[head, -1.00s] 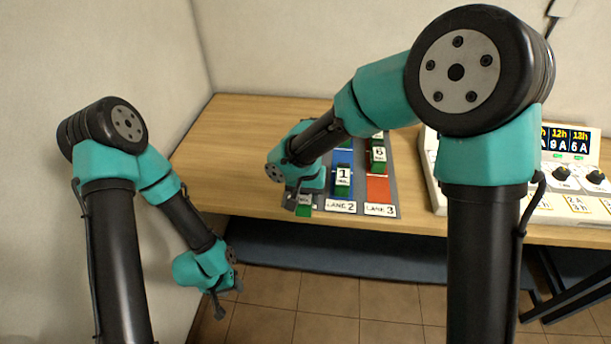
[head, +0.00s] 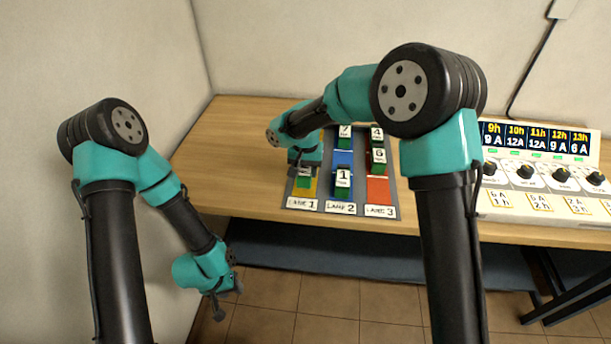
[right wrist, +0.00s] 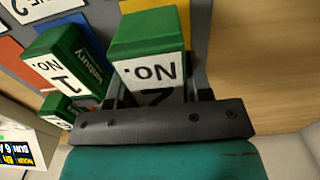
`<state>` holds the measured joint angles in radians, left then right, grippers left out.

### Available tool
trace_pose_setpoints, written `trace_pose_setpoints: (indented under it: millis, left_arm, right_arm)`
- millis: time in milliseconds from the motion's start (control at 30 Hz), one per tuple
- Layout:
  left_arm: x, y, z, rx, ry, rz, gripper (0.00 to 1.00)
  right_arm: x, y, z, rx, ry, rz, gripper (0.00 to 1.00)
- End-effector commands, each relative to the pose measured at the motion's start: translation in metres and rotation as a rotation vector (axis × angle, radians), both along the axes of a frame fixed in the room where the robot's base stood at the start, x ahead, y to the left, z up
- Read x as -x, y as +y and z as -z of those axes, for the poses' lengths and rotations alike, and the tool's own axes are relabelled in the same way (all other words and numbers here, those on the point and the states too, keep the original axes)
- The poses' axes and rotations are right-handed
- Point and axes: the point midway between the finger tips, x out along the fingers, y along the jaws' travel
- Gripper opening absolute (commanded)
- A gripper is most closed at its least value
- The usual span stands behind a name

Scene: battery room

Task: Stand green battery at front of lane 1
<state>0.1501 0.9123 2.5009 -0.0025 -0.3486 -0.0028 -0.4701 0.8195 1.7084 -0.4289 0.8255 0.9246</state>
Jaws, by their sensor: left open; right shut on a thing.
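My right gripper (head: 304,170) is shut on a green battery (head: 304,182) over the yellow lane 1, near its front label (head: 302,204). In the right wrist view the held battery (right wrist: 148,45) shows a white label reading "No." with a digit partly hidden by the gripper (right wrist: 152,100). I cannot tell whether its base touches the lane. Green battery 1 (head: 343,180) stands in blue lane 2, just right of it; it also shows in the right wrist view (right wrist: 62,62). My left gripper (head: 228,300) is open and empty, low at the left, beyond the table's front edge.
Battery 7 (head: 344,136) stands farther back in lane 2. Batteries 6 (head: 379,157) and 4 (head: 377,134) stand in red lane 3. A control panel (head: 535,170) with knobs stands at right. The table (head: 235,150) left of the lanes is clear.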

Motion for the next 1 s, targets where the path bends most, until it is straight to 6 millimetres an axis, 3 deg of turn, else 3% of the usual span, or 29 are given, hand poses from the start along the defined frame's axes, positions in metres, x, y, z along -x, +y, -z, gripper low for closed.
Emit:
trace_pose_setpoints:
  millis: [167, 433, 867, 900, 1000]
  left_arm:
    - [0.0, 0.0, 0.0, 0.0, 0.0, 0.0, 0.43]
    - [0.0, 0.0, 0.0, 0.0, 0.0, 0.0, 0.43]
    - [0.0, 0.0, 0.0, 0.0, 0.0, 0.0, 0.43]
    - [0.0, 0.0, 0.0, 0.0, 0.0, 0.0, 0.43]
    - [0.0, 0.0, 0.0, 0.0, 0.0, 0.0, 0.43]
  right_arm:
    - [-0.01, 0.0, 0.002, -0.002, -0.002, 0.001, 0.02]
    - [-0.009, 0.0, 0.034, -0.001, -0.001, -0.001, 0.02]
    - [-0.009, 0.0, 0.038, 0.0, -0.001, 0.0, 0.02]
    - [-0.008, 0.0, 0.039, 0.0, 0.0, 0.0, 0.48]
    - [-0.008, 0.0, 0.039, 0.0, 0.0, 0.0, 0.57]
